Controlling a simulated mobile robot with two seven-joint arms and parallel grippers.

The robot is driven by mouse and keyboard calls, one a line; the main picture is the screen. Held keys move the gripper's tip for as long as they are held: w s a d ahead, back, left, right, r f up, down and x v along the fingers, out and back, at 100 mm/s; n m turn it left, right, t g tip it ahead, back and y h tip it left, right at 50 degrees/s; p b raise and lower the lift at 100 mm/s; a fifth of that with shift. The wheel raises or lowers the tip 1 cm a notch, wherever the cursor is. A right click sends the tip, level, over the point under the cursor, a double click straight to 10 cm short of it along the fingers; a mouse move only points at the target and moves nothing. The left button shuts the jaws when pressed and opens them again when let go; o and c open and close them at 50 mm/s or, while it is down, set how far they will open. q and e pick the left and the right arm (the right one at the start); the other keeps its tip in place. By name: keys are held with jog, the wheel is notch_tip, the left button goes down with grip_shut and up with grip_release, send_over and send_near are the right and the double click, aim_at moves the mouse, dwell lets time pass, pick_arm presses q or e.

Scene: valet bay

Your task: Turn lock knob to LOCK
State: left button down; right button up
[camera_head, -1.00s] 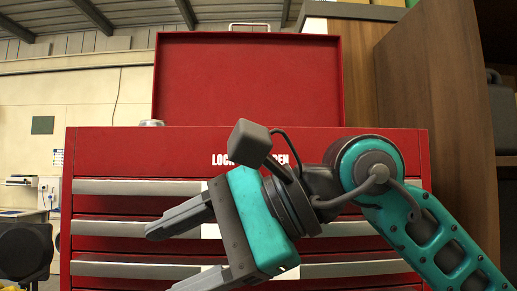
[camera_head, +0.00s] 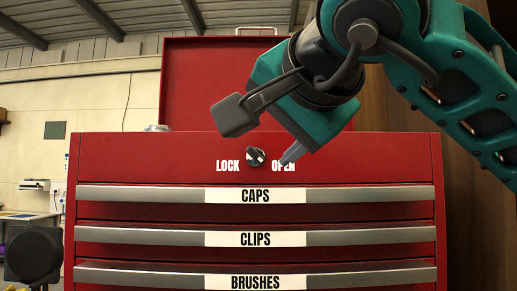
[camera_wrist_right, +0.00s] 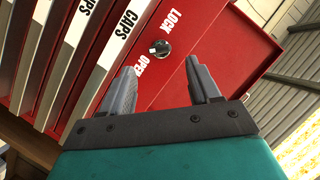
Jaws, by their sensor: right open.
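The lock knob (camera_head: 256,157) is a small round black knob with a light mark, on the red front of the tool chest (camera_head: 120,155). It sits between the white words LOCK (camera_head: 228,166) on the left and OPEN (camera_head: 284,166) on the right. In the right wrist view the knob (camera_wrist_right: 160,48) lies beyond the fingertips, between their lines. My right gripper (camera_wrist_right: 162,78) is open and empty, with the knob apart from both fingers. In the head view one right finger (camera_head: 294,153) shows just right of the knob, partly over OPEN. My left gripper is not in view.
Below the knob are closed drawers labelled CAPS (camera_head: 255,196), CLIPS (camera_head: 255,239) and BRUSHES (camera_head: 255,282), with grey handle strips. The raised red lid (camera_head: 190,85) stands behind. A brown wooden cabinet (camera_head: 440,120) is at the right. A dark round object (camera_head: 33,254) is at the lower left.

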aim_at(256, 156)
jog(key=x, duration=0.6)
jog(key=shift+r+p, duration=0.1)
jog(key=shift+p, duration=0.3)
jog(key=shift+w+a+f, duration=0.15)
jog(key=shift+w+f, duration=0.05)
jog(key=shift+w, duration=0.3)
